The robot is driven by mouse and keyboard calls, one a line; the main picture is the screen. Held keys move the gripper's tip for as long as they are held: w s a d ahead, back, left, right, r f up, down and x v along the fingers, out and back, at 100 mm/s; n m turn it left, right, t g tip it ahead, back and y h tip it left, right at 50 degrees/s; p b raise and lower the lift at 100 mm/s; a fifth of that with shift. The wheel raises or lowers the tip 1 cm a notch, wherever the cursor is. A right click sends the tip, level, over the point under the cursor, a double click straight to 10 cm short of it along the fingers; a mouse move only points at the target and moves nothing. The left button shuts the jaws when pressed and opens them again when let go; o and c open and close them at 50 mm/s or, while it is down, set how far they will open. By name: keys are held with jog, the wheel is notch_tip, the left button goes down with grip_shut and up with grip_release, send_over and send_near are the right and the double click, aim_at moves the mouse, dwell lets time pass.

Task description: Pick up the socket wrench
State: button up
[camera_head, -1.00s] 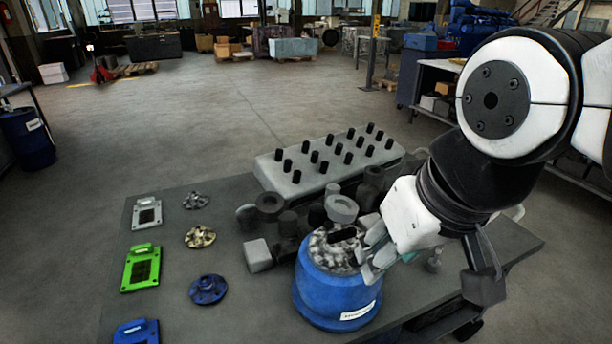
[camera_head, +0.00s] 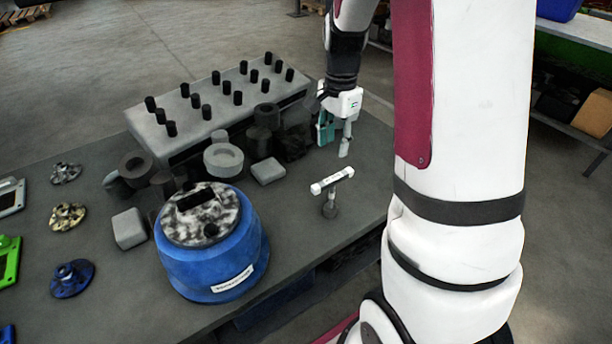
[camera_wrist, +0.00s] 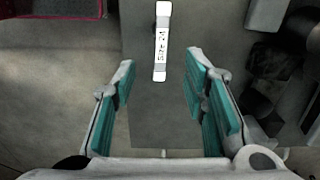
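The socket wrench (camera_head: 331,182) stands on the dark table near its front right edge. It has a white T-shaped top bar and a dark socket end on the table. In the wrist view its white bar (camera_wrist: 161,42), marked "Size 24", lies ahead between the lines of the two fingers and beyond their tips. My gripper (camera_head: 334,144) is above the table, behind the wrench in the head view. In the wrist view my gripper (camera_wrist: 160,75) is open, with teal pads apart and nothing between them.
A blue drum (camera_head: 212,258) with a mottled top stands left of the wrench. A grey block with black pegs (camera_head: 215,105) and several dark and grey cylindrical parts (camera_head: 223,160) stand behind. A small grey block (camera_head: 268,171) lies between. Table around the wrench is clear.

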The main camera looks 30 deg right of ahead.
aim_at(333, 178)
jog(key=shift+m, duration=0.3)
jog(key=f, duration=0.6)
jog(key=d+f, duration=0.1)
jog(key=f, duration=0.2)
jog(key=shift+w, duration=0.15)
jog(key=shift+w+f+b, duration=0.15)
jog(key=shift+f+b, duration=0.15)
jog(key=shift+f, duration=2.75)
grip_shut()
